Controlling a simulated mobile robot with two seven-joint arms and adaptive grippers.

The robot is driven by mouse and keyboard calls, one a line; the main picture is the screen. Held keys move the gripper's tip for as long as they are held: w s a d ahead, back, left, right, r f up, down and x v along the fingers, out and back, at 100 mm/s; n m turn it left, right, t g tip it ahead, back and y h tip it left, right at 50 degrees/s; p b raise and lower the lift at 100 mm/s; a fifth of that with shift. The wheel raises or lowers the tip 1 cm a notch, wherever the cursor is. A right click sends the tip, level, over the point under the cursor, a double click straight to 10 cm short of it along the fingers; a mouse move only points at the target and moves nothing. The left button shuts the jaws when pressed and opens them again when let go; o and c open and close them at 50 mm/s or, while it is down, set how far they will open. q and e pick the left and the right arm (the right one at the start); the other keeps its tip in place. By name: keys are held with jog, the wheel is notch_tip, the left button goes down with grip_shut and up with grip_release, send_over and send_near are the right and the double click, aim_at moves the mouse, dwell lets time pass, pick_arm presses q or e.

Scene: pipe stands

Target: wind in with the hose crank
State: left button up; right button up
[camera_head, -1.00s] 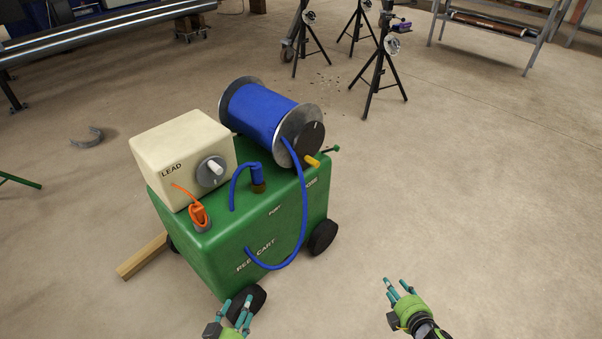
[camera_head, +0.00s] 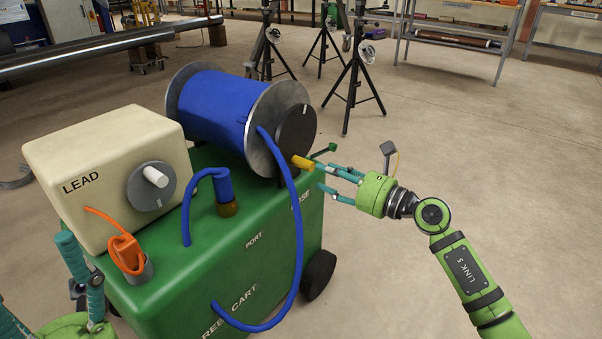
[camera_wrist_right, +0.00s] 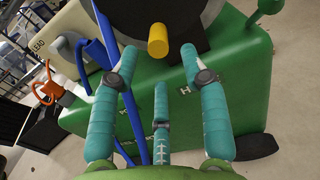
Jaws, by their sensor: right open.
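The hose crank is a black disc (camera_head: 296,133) with a yellow handle (camera_head: 303,162) on the right end of the blue hose reel (camera_head: 215,105). In the right wrist view the yellow handle (camera_wrist_right: 158,40) sticks out just beyond and between the fingertips. My right gripper (camera_head: 326,178) is open, just right of and below the handle, apart from it. It also shows in the right wrist view (camera_wrist_right: 159,65), empty. The blue hose (camera_head: 297,230) loops from the reel down to the cart's front. My left gripper (camera_head: 45,285) is at the lower left, partly cut off, its fingers apart.
The green reel cart (camera_head: 255,265) carries a cream LEAD box (camera_head: 105,165) with a grey knob and an orange plug (camera_head: 127,253). A blue plug (camera_head: 223,184) stands in a brass port fitting. A green lever (camera_head: 325,149) juts beyond the reel.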

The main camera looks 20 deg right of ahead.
aim_at(312, 168)
jog(key=b+x, duration=0.1)
jog(key=x, duration=0.5)
grip_shut()
